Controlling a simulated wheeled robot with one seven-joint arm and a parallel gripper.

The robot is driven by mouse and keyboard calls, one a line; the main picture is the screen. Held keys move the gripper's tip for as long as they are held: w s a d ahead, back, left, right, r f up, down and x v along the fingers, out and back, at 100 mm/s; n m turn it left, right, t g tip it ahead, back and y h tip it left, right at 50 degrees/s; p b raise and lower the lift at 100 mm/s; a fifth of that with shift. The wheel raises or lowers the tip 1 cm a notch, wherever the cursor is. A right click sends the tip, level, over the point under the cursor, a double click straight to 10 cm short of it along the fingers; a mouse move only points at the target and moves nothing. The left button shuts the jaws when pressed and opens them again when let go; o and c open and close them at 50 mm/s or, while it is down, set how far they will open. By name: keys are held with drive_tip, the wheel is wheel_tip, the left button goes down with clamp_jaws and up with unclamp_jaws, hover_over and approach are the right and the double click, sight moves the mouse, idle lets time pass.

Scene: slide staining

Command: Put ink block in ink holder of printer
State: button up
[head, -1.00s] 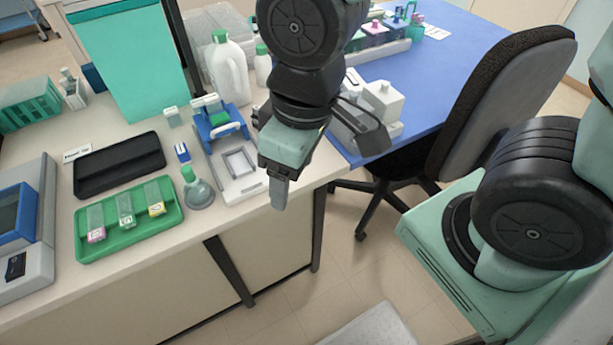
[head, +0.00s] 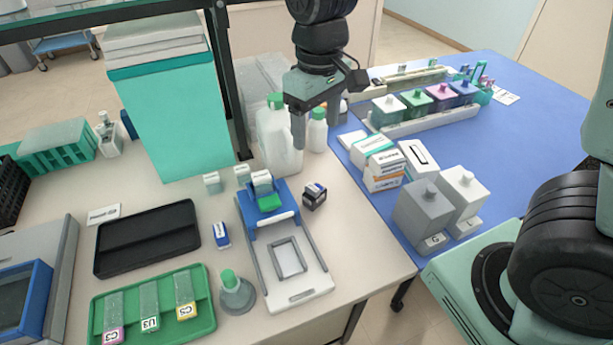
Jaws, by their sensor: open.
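The likely printer is a blue and white device (head: 294,286) with a square frame on its front bed. Its blue rear part (head: 258,228) carries a green block (head: 270,203); I cannot tell which slot is the ink holder. A small dark block with a pale label (head: 314,196) stands just right of the blue part, and a small blue and white block (head: 221,236) stands to its left. I cannot tell for certain which is the ink block. My gripper (head: 299,132) is open and empty, pointing down above the bench, behind the dark block in the picture.
White jugs (head: 280,152) stand behind my gripper. A green slide tray (head: 153,310), black tray (head: 147,238) and green-capped flask (head: 236,292) are left of the device. Boxes (head: 383,172) and grey containers (head: 422,215) stand on the blue table (head: 540,150) at right.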

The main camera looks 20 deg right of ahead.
drive_tip(key=w, duration=0.1)
drive_tip(key=p, duration=0.1)
approach(316, 186)
drive_tip(key=f, duration=0.3)
drive_tip(key=w+f, duration=0.1)
drive_tip(key=f, duration=0.1)
drive_tip(key=shift+f, duration=0.15)
drive_tip(key=f, duration=0.2)
drive_tip(key=s+f+p, duration=0.1)
drive_tip(key=f, duration=0.1)
drive_tip(key=shift+f+p, duration=0.2)
drive_tip(key=shift+p, duration=0.1)
drive_tip(key=shift+f, duration=0.5)
drive_tip(key=shift+a, duration=0.1)
drive_tip(key=c, duration=1.1)
drive_tip(key=shift+c, duration=0.2)
drive_tip(key=shift+r, duration=0.15)
